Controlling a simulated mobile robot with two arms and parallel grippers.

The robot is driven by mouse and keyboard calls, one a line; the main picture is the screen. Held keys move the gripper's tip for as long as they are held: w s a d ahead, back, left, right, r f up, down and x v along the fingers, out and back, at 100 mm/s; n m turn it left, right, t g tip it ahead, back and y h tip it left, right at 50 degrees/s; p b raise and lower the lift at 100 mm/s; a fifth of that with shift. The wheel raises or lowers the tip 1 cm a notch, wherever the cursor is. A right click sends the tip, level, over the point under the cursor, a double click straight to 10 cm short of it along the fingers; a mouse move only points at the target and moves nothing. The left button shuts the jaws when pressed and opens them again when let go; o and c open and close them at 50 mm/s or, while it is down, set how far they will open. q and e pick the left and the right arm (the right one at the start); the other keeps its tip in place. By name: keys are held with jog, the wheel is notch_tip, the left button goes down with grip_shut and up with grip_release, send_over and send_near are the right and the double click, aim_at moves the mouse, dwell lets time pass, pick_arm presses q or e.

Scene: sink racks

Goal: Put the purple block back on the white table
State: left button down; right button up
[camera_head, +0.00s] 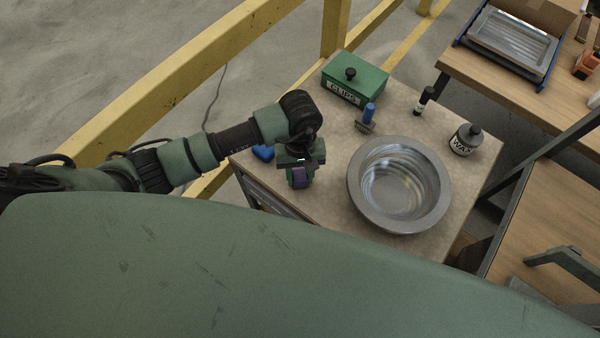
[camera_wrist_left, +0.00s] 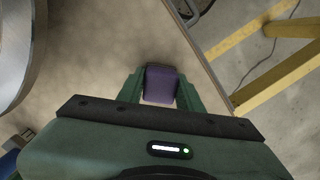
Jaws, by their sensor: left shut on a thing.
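My left gripper (camera_head: 299,175) is shut on the purple block (camera_head: 301,178), over the front left part of the pale beige-white table (camera_head: 325,205). In the left wrist view the purple block (camera_wrist_left: 160,86) sits between the two green fingers of the left gripper (camera_wrist_left: 160,92), with the pale tabletop (camera_wrist_left: 100,50) around it. I cannot tell whether the block touches the tabletop. My right gripper is not in view.
A metal bowl (camera_head: 365,205) stands right of the left gripper. A green clips box (camera_head: 362,78), a blue-handled brush (camera_head: 367,115), a black marker (camera_head: 424,101) and a wax jar (camera_head: 465,140) stand farther back. A blue item (camera_head: 262,153) lies near the table's left edge.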

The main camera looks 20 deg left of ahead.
aim_at(300, 170)
pick_arm(q)
jog(key=shift+f+b, duration=0.2)
jog(key=shift+b, duration=0.1)
jog(key=c, duration=0.9)
grip_release()
jog(key=shift+r, duration=0.1)
jog(key=shift+c, duration=0.2)
jog(key=shift+r+p, duration=0.3)
jog(key=shift+p, duration=0.15)
jog(key=r+b, duration=0.1)
jog(key=r, duration=0.2)
jog(key=w+r+b, duration=0.1)
jog(key=r, duration=0.3)
jog(key=r+b, duration=0.1)
jog(key=r, duration=0.2)
jog(key=shift+w+a+r+b, duration=0.15)
jog(key=shift+b, duration=0.25)
jog(key=shift+r, duration=0.7)
